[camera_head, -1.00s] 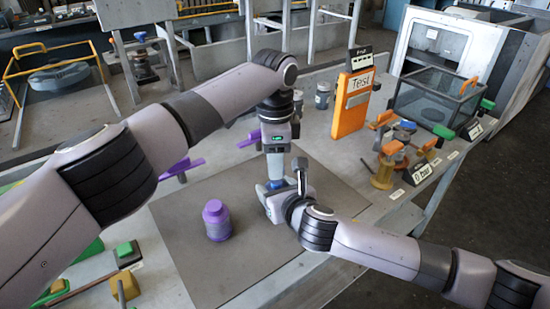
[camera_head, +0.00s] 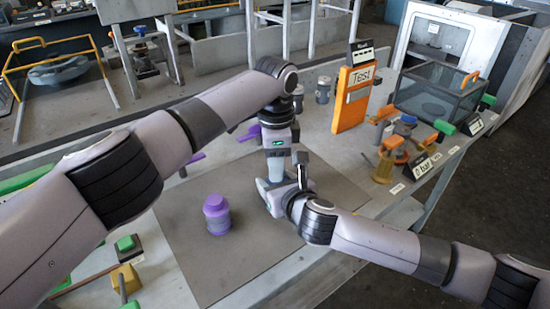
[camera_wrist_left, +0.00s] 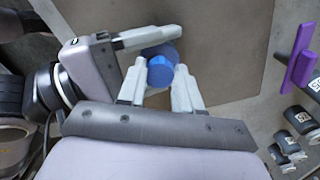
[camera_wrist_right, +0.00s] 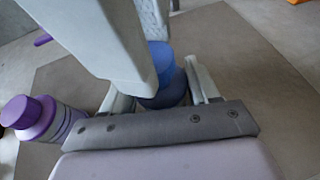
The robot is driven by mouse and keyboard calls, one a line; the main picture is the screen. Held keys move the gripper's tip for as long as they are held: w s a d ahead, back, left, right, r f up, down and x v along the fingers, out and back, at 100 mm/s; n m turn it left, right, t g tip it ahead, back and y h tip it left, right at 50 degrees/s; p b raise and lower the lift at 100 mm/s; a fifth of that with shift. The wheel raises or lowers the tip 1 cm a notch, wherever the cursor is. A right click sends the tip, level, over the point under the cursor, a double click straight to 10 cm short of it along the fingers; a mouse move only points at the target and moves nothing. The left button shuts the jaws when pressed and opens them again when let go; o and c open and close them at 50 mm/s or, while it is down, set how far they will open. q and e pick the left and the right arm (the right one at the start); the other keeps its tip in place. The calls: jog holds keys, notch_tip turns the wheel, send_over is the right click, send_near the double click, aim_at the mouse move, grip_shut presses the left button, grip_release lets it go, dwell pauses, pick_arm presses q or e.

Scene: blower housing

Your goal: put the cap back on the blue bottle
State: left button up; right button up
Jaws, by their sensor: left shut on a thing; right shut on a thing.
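The blue bottle (camera_wrist_right: 170,92) stands between the fingers of my right gripper (camera_wrist_right: 160,85), which is shut on it above the grey mat. The lighter blue cap (camera_wrist_left: 160,73) is between the fingertips of my left gripper (camera_wrist_left: 160,68), which is shut on it from above. In the right wrist view the cap (camera_wrist_right: 159,55) is over the top of the bottle and appears in line with it. I cannot tell whether it is seated. In the head view my left gripper (camera_head: 274,182) points down and the grippers hide most of the bottle and cap.
A purple bottle (camera_head: 217,216) stands on the grey mat (camera_head: 190,255), left of the grippers. An orange Test box (camera_head: 352,100) stands behind on the right. Orange fittings (camera_head: 390,160) and a clear-walled bin (camera_head: 435,92) are at the right. The mat's front is clear.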

pick_arm(q)
jog(key=shift+f, duration=0.6)
dwell(0.5)
jog(key=o, duration=1)
pick_arm(e)
grip_shut()
pick_arm(q)
jog(key=shift+r, duration=2.35)
pick_arm(e)
jog(key=shift+d+f, duration=0.1)
jog(key=shift+f, duration=0.05)
pick_arm(q)
jog(key=shift+o, duration=0.3)
jog(key=o, duration=0.5)
